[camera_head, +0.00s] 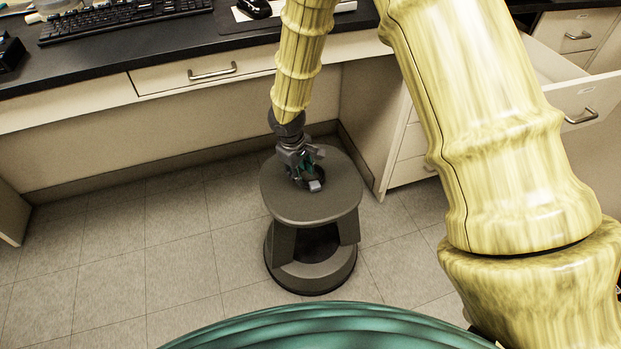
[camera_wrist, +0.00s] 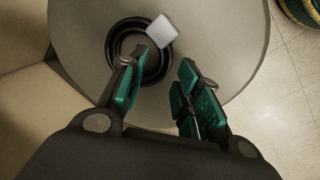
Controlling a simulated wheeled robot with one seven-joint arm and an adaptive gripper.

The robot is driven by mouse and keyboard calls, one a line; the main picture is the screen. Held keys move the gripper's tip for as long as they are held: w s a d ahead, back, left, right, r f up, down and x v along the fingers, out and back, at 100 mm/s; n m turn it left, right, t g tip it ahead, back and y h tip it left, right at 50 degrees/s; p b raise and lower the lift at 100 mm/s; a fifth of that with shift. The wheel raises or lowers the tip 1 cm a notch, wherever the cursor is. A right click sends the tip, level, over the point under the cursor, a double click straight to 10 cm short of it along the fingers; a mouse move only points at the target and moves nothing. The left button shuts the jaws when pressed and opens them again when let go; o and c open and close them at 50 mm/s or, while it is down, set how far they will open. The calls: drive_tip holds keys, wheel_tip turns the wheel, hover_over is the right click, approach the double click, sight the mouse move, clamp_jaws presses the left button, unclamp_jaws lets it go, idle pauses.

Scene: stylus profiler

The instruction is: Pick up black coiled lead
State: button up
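The black coiled lead (camera_wrist: 115,50) lies on the round grey top of a step stool (camera_wrist: 225,40). It forms a dark ring, with a pale grey block-like end (camera_wrist: 161,31) at its upper right side. My gripper (camera_wrist: 160,75) is open, with green-padded fingers and nothing between them. In the wrist view its left finger overlaps the lower part of the ring, and its right finger is over bare stool top. In the head view my gripper (camera_head: 306,167) is low over the stool (camera_head: 312,208) and hides much of the lead; the pale end (camera_head: 315,186) shows. Contact cannot be told.
A black-topped desk (camera_head: 110,55) with a keyboard (camera_head: 125,17) and mouse (camera_head: 254,8) stands behind the stool. An open drawer (camera_head: 585,105) juts out at the right. Tiled floor (camera_head: 130,250) is clear left of the stool.

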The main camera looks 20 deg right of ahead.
sight(314, 186)
drive_tip(key=shift+w+d+f+b, duration=0.15)
drive_tip(key=shift+d+f, duration=0.05)
drive_tip(key=shift+f, duration=0.75)
drive_tip(key=shift+w+d+f+b, duration=0.15)
drive_tip(key=shift+f, duration=0.8)
clamp_jaws()
drive_tip(key=shift+r, duration=0.1)
